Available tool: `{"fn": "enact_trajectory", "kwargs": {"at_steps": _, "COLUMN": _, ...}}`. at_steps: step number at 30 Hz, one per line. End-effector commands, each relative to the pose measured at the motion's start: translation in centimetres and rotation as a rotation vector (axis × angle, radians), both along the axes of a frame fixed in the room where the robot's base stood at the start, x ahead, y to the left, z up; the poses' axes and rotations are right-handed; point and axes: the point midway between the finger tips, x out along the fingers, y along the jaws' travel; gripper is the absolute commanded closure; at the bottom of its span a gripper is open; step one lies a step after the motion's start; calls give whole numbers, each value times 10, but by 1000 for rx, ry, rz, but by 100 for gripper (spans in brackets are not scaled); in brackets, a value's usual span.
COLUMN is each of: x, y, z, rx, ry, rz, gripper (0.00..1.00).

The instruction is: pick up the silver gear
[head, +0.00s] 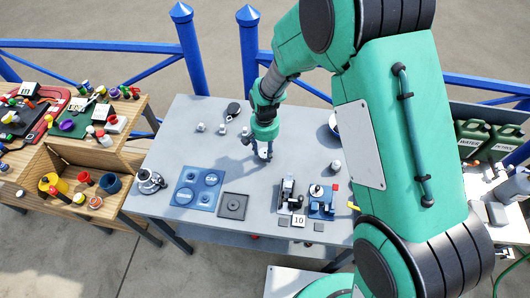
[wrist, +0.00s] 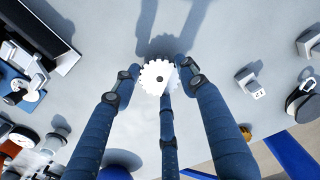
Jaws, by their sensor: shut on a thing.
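The silver gear (wrist: 150,77) is a pale toothed disc with a dark centre hole. In the wrist view it sits between the tips of my gripper (wrist: 160,80), whose blue fingers close around it from both sides and from below. A shadow of the fingers and gear falls on the grey table behind it; how far the gear is above the table is hard to tell.
On the grey table (head: 200,130) are a blue tray (head: 197,189) with round recesses, a dark square plate (head: 233,206) and a blue device (head: 321,201) at the front. Small metal parts stand at the back left. A wooden bench (head: 80,165) with tools adjoins on the left.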

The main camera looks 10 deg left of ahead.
Motion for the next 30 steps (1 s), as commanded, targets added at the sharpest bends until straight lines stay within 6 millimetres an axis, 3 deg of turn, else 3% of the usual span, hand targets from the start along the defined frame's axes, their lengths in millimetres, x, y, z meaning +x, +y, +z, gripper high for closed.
{"fn": "enact_trajectory", "kwargs": {"at_steps": 15, "x": 1, "y": 1, "z": 75, "rx": 1, "ry": -3, "rz": 0, "gripper": 89}}
{"fn": "enact_trajectory", "kwargs": {"at_steps": 30, "x": 0, "y": 0, "z": 85, "rx": 0, "ry": -1, "rz": 0, "gripper": 89}}
